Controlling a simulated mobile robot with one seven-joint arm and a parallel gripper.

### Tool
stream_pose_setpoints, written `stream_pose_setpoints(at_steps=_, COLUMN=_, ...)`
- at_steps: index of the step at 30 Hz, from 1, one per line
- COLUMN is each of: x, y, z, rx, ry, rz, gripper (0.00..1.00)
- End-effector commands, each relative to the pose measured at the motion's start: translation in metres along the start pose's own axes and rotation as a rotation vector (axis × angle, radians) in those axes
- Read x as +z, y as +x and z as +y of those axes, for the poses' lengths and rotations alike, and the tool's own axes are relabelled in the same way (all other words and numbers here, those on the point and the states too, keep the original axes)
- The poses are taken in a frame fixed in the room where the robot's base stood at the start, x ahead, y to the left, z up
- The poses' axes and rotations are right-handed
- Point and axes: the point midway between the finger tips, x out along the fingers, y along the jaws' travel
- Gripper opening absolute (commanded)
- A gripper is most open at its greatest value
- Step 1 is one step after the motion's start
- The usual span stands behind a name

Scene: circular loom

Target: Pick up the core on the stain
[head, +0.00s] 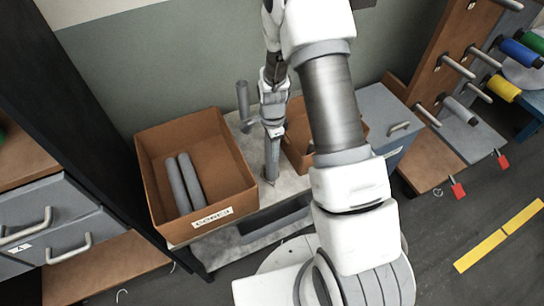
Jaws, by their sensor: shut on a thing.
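My gripper (273,130) is above the grey worktop, pointing down, with its jaws shut on the upper end of a slim grey core (272,160). The core is upright, and its lower end is at or just above the worktop. A small brownish patch, apparently the stain (269,184), shows at the core's foot and is mostly hidden by it. I cannot tell whether the core still touches the worktop.
An open cardboard box (158,222) labelled for cores holds two grey cores (184,182) to the left. Another grey upright cylinder (243,102) is behind the gripper. A second box (297,125) is partly hidden by my arm. A peg rack with spools (455,66) is at right.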

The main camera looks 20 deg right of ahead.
Motion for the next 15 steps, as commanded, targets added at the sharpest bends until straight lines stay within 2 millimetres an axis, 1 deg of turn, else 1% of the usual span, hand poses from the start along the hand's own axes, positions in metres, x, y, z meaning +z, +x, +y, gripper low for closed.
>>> stream_pose_setpoints(at_steps=5, x=0.0, y=-0.001, z=0.0, rx=-0.001, ry=0.0, rz=0.0, gripper=0.0)
stream_pose_setpoints(at_steps=8, x=0.0, y=-0.006, z=-0.001, rx=-0.002, ry=0.0, rz=0.001, gripper=0.0)
stream_pose_setpoints(at_steps=11, x=0.0, y=-0.019, z=-0.001, rx=-0.004, ry=-0.001, rz=0.001, gripper=0.0)
stream_pose_setpoints(at_steps=15, x=0.0, y=-0.046, z=-0.001, rx=-0.006, ry=-0.001, rz=0.001, gripper=0.0)
